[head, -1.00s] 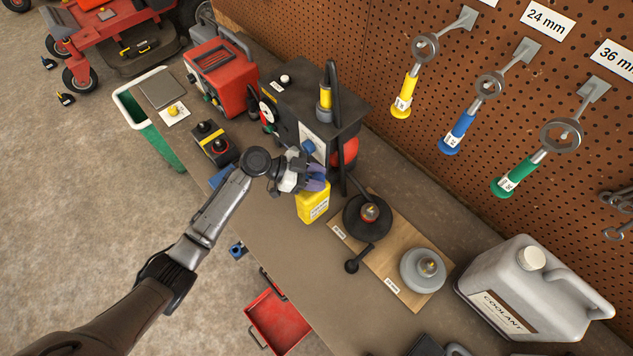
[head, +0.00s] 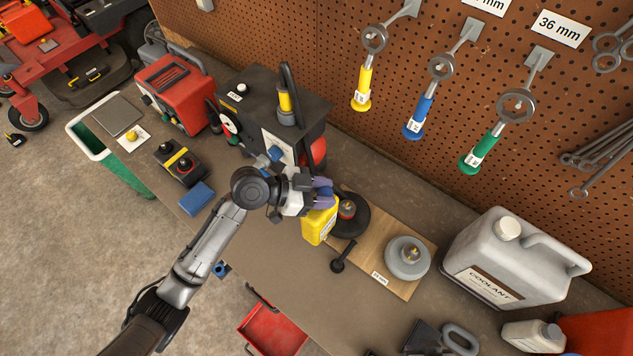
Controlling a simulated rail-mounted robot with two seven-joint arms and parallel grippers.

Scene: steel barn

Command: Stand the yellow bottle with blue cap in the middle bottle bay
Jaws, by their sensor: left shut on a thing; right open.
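The yellow bottle (head: 319,224) hangs upright or slightly tilted in my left gripper (head: 318,193), just above or on the workbench (head: 270,250); I cannot tell whether it touches. The gripper is shut on the bottle's top and hides the blue cap. The bottle is at the left side of the wooden board and overlaps the black round fixture (head: 351,222) in the picture. I cannot make out any bottle bays in the head view. My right gripper is not in view.
A grey weight-like disc (head: 408,258) sits on the board, with a white coolant jug (head: 512,262) to its right. A black machine (head: 270,105) stands behind the bottle. A blue block (head: 197,199) lies to the left. An open red drawer (head: 272,333) juts from the front.

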